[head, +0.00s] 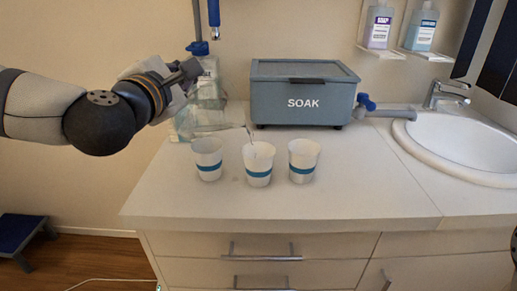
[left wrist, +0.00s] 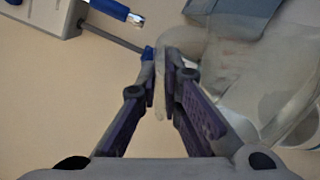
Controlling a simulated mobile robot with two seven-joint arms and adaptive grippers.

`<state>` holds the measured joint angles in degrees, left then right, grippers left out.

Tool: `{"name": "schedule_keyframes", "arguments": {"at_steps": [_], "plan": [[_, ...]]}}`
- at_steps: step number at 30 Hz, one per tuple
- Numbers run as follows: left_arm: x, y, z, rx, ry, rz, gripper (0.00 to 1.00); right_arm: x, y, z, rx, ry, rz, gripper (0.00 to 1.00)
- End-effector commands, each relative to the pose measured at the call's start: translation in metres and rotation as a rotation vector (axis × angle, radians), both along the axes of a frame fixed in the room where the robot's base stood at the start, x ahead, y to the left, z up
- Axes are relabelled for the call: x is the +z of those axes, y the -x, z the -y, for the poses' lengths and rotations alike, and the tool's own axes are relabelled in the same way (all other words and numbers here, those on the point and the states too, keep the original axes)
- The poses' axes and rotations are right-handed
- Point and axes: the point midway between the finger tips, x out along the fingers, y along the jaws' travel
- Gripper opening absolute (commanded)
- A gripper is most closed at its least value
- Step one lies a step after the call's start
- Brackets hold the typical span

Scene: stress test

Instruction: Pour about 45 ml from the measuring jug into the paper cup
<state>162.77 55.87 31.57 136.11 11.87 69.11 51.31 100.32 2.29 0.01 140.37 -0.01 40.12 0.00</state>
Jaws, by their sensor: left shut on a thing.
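Three white paper cups with teal bands stand upright in a row on the counter: the left cup (head: 208,160), the middle cup (head: 258,164) and the right cup (head: 303,161). The clear measuring jug (head: 218,128) is tilted, its mouth to the right, above the left and middle cups. A thin pale stream (head: 250,136) seems to run from its lip toward the middle cup. My left gripper (head: 186,76) is shut on the jug's handle; the left wrist view shows the fingers (left wrist: 166,70) around it and the clear jug (left wrist: 245,75) beside them. The cups' fill levels cannot be read.
A grey box marked SOAK (head: 304,95) stands behind the cups, with a blue tap at its right side. A sink (head: 465,145) is at the right. Two bottles stand on wall shelves (head: 381,53). The counter front (head: 290,205) is clear.

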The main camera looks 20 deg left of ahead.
Motion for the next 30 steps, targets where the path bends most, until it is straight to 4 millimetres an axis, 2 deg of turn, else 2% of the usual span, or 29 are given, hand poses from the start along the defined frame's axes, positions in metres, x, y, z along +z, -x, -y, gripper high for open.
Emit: {"name": "schedule_keyframes", "arguments": {"at_steps": [1, 2, 6, 11, 15, 20, 22, 24, 30], "plan": [[-0.01, -0.003, 0.0, 0.0, -0.003, -0.014, 0.0, -0.004, 0.004, 0.0, 0.0, 0.0, -0.015, 0.4], [-0.011, -0.003, 0.0, 0.0, -0.005, -0.016, 0.0, -0.004, 0.005, 0.0, 0.0, 0.0, -0.017, 0.4], [0.003, 0.0, 0.001, 0.0, -0.012, 0.007, 0.0, 0.0, 0.0, 0.0, 0.0, 0.0, 0.0, 0.4], [-0.01, -0.003, 0.002, 0.0, -0.022, -0.016, 0.0, -0.005, 0.005, 0.0, 0.0, 0.0, -0.018, 0.4], [0.001, 0.0, 0.003, 0.001, -0.03, 0.002, 0.0, -0.001, 0.001, 0.0, 0.0, 0.0, -0.004, 0.4], [-0.008, -0.003, 0.004, 0.0, -0.04, -0.016, 0.0, -0.005, 0.005, 0.0, 0.0, 0.0, -0.019, 0.4], [-0.002, 0.001, -0.008, 0.006, 0.049, 0.005, 0.0, 0.002, -0.002, 0.0, 0.0, 0.0, 0.007, 0.4], [-0.005, 0.004, -0.025, 0.004, 0.235, 0.036, 0.0, 0.007, -0.007, 0.0, 0.0, 0.0, 0.026, 0.4], [-0.013, 0.003, -0.033, -0.005, 0.371, 0.05, 0.0, 0.005, -0.005, 0.0, 0.0, 0.0, 0.019, 0.4]]}}
